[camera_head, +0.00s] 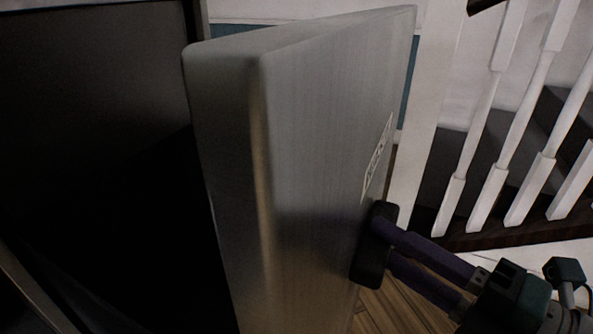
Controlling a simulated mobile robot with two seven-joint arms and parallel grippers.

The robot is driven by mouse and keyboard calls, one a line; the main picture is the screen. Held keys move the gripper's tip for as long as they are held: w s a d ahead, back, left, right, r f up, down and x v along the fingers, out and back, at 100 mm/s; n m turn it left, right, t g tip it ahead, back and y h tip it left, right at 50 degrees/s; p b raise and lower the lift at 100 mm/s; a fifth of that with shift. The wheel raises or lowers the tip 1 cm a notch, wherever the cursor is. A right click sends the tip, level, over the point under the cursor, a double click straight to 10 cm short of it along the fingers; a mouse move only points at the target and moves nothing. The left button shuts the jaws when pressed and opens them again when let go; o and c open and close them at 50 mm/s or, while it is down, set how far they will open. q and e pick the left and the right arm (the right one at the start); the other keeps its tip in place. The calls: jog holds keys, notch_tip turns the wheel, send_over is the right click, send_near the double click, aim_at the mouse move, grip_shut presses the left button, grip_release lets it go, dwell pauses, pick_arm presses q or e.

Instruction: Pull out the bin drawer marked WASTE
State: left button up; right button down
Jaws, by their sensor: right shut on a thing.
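A brushed-metal front panel (310,140) fills the middle of the view, seen at a steep angle. It stands out from the dark unit on the left, with a dark space behind it. A pale label (377,157) is on its outer face, too slanted to read, so I cannot confirm WASTE. A dark handle (368,275) is below the label. My right gripper (386,245), with purple fingers, reaches in from the lower right and is shut on this handle. Its fingertips are partly lost against the dark handle. My left gripper is not in view.
A dark unit (90,70) takes up the left side. White stair balusters (483,135) and dark steps stand at the right. Wooden floor (395,310) shows below the handle, in front of the panel.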

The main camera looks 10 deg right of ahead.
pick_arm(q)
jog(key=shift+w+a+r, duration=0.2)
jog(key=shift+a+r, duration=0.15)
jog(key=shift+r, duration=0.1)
pick_arm(e)
jog(key=s+d, duration=0.3)
jog(key=d, duration=0.2)
jog(key=shift+s, duration=0.25)
jog(key=c, duration=0.7)
grip_release()
jog(key=shift+s, duration=0.1)
pick_arm(q)
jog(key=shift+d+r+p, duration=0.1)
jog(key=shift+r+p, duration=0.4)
jog(key=shift+p, duration=0.2)
pick_arm(e)
jog(key=v, duration=0.9)
jog(key=shift+s+d, duration=0.15)
jog(key=shift+s, duration=0.2)
